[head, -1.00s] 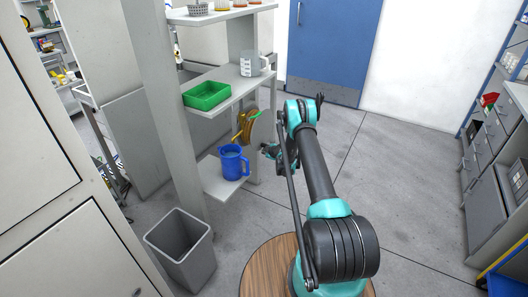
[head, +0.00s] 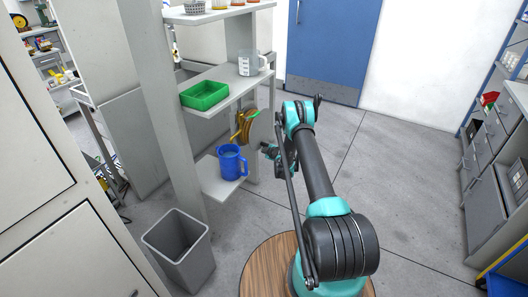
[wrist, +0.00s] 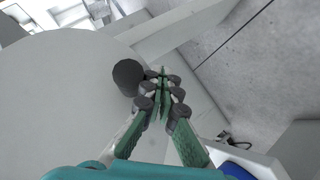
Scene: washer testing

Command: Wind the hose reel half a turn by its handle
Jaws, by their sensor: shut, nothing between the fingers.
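The hose reel (head: 241,128) shows in the head view as a yellow-brown coil at the shelf unit, partly hidden behind its edge. In the wrist view a large pale grey disc (wrist: 60,100), which looks like the reel's side face, fills the left. A dark round knob, seemingly its handle (wrist: 127,76), stands near the disc's right edge. My gripper (wrist: 163,78) is shut and empty, its green fingertips just right of the knob. I cannot tell whether they touch it. In the head view my gripper (head: 268,150) is right of the reel, partly hidden by my arm.
A blue jug (head: 231,163) stands on the low shelf below the reel. A green tray (head: 204,95) and a clear measuring jug (head: 248,64) are on the shelf above. A grey bin (head: 178,248) stands on the floor at left. The floor at right is open.

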